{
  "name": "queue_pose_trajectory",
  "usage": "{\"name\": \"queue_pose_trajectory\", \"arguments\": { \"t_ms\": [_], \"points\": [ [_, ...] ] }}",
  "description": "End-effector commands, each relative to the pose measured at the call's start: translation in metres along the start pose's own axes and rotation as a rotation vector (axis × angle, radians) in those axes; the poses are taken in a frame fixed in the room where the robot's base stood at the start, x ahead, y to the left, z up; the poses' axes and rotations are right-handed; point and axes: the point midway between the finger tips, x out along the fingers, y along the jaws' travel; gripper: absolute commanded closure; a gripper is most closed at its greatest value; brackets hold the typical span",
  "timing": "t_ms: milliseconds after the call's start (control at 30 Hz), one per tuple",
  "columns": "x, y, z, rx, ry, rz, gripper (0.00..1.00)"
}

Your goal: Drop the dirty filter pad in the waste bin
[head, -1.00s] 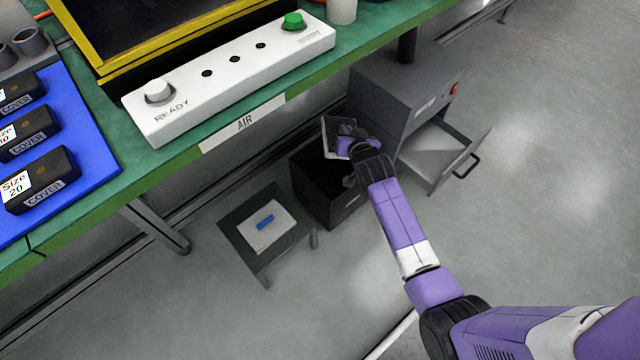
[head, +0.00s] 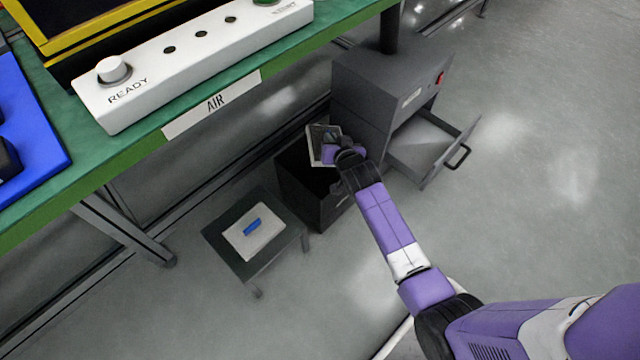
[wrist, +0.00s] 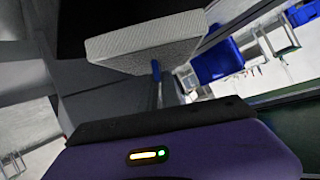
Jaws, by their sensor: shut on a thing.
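The dirty filter pad (head: 322,143), a dark grey slab with a pale edge, is in my gripper (head: 334,152) in the head view. My gripper is shut on it. In the wrist view the pad (wrist: 145,44) shows a white textured edge just beyond my gripper's purple body; the fingertips are hidden there. The waste bin (head: 332,205) is a dark open-topped box on the floor under the bench edge. The pad appears over the bin's far right part of the opening, tilted; its height above the rim is hard to tell.
A grey cabinet (head: 372,92) with an open drawer (head: 425,155) stands right of the bin. A low stool (head: 222,240) with a white pad (head: 262,240) bearing a blue strip stands left. The green bench (head: 130,160) overhangs behind. The floor at right is clear.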

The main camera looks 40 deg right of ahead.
Motion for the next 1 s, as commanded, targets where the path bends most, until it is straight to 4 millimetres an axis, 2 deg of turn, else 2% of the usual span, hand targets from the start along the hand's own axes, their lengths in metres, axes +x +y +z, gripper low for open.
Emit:
{"name": "queue_pose_trajectory", "arguments": {
  "t_ms": [33,133,167,533,800,1000],
  "points": [
    [0.000,0.000,0.000,0.000,0.000,0.000,0.90],
    [0.000,0.000,0.000,0.000,0.000,0.000,0.70],
    [0.000,0.000,0.000,0.000,0.000,0.000,0.68],
    [-0.006,-0.001,-0.001,0.000,-0.001,0.000,0.68],
    [-0.049,-0.001,-0.002,-0.001,-0.002,0.000,0.68],
    [-0.072,-0.001,-0.001,0.000,-0.001,-0.001,0.68]
  ]
}}
